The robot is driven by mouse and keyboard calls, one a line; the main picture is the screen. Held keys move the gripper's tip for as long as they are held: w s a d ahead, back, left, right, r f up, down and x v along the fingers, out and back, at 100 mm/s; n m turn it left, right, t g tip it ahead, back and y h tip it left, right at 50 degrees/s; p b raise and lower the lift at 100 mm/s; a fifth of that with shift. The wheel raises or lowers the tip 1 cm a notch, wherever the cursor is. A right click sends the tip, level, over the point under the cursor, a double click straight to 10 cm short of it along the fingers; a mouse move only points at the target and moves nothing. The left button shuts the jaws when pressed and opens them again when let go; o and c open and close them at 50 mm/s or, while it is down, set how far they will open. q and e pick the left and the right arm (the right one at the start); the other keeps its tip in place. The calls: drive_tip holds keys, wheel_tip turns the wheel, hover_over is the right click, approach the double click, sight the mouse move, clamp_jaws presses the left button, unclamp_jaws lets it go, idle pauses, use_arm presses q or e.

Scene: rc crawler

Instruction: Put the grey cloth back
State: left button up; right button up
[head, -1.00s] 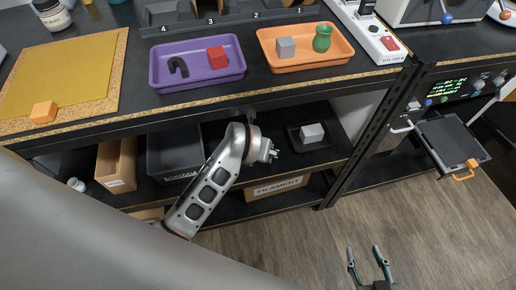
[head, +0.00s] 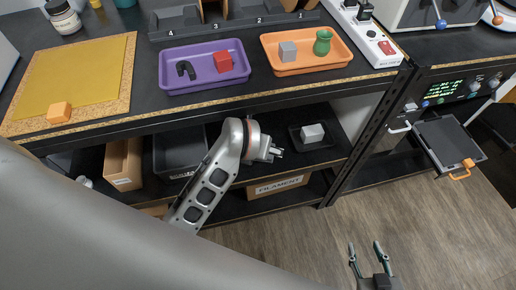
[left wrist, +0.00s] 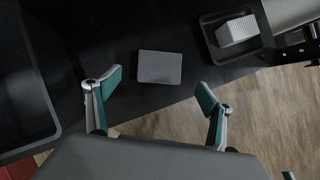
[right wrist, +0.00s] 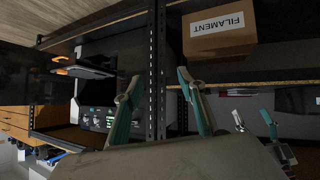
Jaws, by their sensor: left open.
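A flat, dark grey square (left wrist: 160,67), which looks like the folded grey cloth, lies on a dark surface in the left wrist view. I cannot make it out in the head view, where my left arm covers part of the lower shelf. My left gripper (left wrist: 159,80) is open and empty, its fingertips on either side of the cloth's near edge in the picture; I cannot tell the height between them. In the head view my left gripper (head: 277,152) is at the lower shelf. My right gripper (head: 364,246) is open and empty above the floor, away from the bench.
A small black tray with a pale block (head: 312,132) stands right of my left gripper. A dark bin (head: 178,158) and cardboard box (head: 123,163) are to its left. The worktop overhangs the shelf. A purple tray (head: 170,80) and orange tray (head: 345,52) stand on top.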

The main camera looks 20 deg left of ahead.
use_arm(q)
drive_tip(key=p+v, duration=0.1)
drive_tip(key=v, duration=0.4)
drive_tip(key=shift+s+r, duration=0.2)
drive_tip(key=shift+r, duration=0.15)
use_arm(e)
drive_tip(key=shift+s, duration=0.5)
drive_tip(key=shift+w+r, duration=0.1)
drive_tip(key=shift+r, duration=0.1)
